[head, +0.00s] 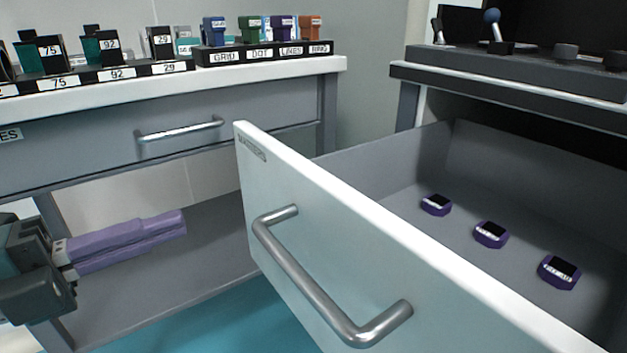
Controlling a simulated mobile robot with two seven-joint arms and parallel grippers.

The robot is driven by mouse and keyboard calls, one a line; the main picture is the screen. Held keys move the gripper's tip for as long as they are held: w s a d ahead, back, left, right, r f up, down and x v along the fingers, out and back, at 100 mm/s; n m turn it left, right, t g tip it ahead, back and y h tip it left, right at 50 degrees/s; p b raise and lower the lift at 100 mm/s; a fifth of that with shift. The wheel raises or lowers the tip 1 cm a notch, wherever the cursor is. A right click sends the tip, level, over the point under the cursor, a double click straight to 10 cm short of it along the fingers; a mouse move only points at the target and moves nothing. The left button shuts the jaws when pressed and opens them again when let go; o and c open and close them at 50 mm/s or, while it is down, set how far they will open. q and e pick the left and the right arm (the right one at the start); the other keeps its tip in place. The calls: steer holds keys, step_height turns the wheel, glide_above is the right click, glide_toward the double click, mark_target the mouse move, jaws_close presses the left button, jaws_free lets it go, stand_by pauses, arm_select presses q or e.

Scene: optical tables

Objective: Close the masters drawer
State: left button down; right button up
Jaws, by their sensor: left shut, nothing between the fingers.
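The masters drawer (330,230) stands pulled out at the right, its white front facing the lower left, with a label near its top left corner. Its metal bar handle (312,285) is on that front. Several small purple blocks with dark tops lie inside; one is the middle purple block (490,234). My left gripper (184,222), with purple fingers, is at the left, shut and empty. It points right, toward the drawer front, and appears apart from it in the picture. My right gripper is not in view.
A table (340,66) at the back left bears labelled black racks (265,52) with coloured stamp-like pieces. Its own drawer (180,132) is shut. A dark console (520,75) with a blue-knobbed lever (492,17) sits above the open drawer. The space between gripper and drawer front looks clear.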

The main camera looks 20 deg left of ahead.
mark_target(263, 194)
arm_select(q)
steer(key=b+x, duration=0.1)
steer(key=x, duration=0.7)
steer(key=shift+w+d+b, duration=0.2)
steer(key=shift+b, duration=0.2)
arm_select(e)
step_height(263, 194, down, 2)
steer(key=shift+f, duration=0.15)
arm_select(q)
steer(key=shift+w, duration=0.15)
